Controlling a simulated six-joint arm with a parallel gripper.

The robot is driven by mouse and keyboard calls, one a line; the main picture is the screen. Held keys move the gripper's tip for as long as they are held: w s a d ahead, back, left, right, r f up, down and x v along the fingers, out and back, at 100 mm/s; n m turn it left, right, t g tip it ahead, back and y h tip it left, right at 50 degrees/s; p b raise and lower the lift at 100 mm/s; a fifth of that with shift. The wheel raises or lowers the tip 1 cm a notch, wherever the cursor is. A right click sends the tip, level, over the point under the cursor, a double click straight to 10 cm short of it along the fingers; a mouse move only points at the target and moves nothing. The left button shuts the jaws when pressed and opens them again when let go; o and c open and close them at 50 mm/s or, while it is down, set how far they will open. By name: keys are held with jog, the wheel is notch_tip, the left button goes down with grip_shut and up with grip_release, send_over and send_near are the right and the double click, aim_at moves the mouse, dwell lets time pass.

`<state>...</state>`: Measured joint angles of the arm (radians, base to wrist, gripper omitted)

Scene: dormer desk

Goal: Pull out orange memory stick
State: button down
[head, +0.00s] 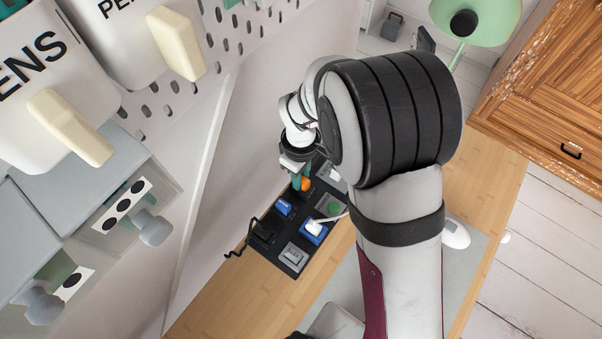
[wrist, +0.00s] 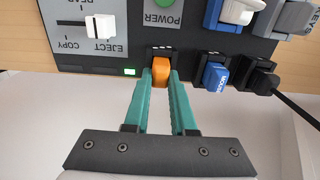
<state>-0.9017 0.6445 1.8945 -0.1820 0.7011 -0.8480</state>
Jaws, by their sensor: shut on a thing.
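The orange memory stick (wrist: 160,71) stands in a slot of the black panel (wrist: 120,52), between the teal fingers of my gripper (wrist: 160,78) in the wrist view. My gripper is shut on the stick, with a finger on each side. Its lower end meets the panel's slot; how deep it sits cannot be told. In the head view the orange stick (head: 306,184) shows just beside the fingertips of my gripper (head: 301,182), at the panel (head: 275,222).
A blue stick (wrist: 214,76) and a black plug with a cable (wrist: 258,78) sit close to the right in the wrist view. A green power button (wrist: 165,4), an eject/copy slider (wrist: 97,25) and a lit green light (wrist: 129,71) are nearby. A pale wall borders the panel.

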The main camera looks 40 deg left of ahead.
jog(key=shift+r, duration=0.7)
jog(key=shift+r, duration=2.4)
